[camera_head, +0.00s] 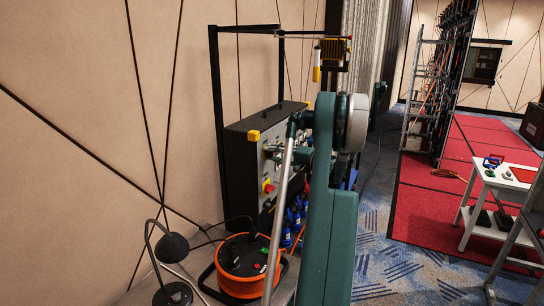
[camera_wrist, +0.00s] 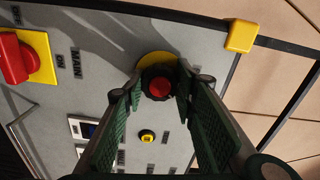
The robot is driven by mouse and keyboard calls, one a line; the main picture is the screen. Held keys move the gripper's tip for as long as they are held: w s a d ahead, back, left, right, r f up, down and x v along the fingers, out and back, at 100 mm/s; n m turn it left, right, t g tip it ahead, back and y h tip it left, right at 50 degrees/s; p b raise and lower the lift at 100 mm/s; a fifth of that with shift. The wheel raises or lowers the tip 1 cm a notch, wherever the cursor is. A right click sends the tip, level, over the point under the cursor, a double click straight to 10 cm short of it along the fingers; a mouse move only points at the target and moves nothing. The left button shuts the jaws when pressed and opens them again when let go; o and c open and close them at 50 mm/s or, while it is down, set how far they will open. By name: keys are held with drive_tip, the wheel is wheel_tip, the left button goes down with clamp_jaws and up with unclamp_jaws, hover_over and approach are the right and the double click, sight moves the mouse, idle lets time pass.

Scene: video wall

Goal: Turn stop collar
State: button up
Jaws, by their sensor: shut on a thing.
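In the wrist view, the stop button has a red centre and a dark collar (camera_wrist: 158,86) in front of a yellow disc (camera_wrist: 153,60) on the grey panel (camera_wrist: 100,75). My gripper (camera_wrist: 160,84) is shut on the collar, with one green-padded finger on each side. Parts of the collar's sides are hidden by the fingertips. In the head view, my gripper (camera_head: 276,151) is at the front of the dark control cabinet (camera_head: 240,165); the collar is hard to make out there.
A red main switch (camera_wrist: 13,58) on a yellow plate sits left of the collar in the wrist view. A small yellow button (camera_wrist: 147,136) is below the collar. In the head view, an orange cable reel (camera_head: 243,262) and a black lamp (camera_head: 175,247) stand below the cabinet.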

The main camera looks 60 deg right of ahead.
drive_tip(key=shift+w+m, duration=0.1)
drive_tip(key=shift+m, duration=0.4)
drive_tip(key=o, duration=0.9)
drive_tip(key=shift+s, duration=6.05)
drive_tip(key=shift+w+a, duration=0.1)
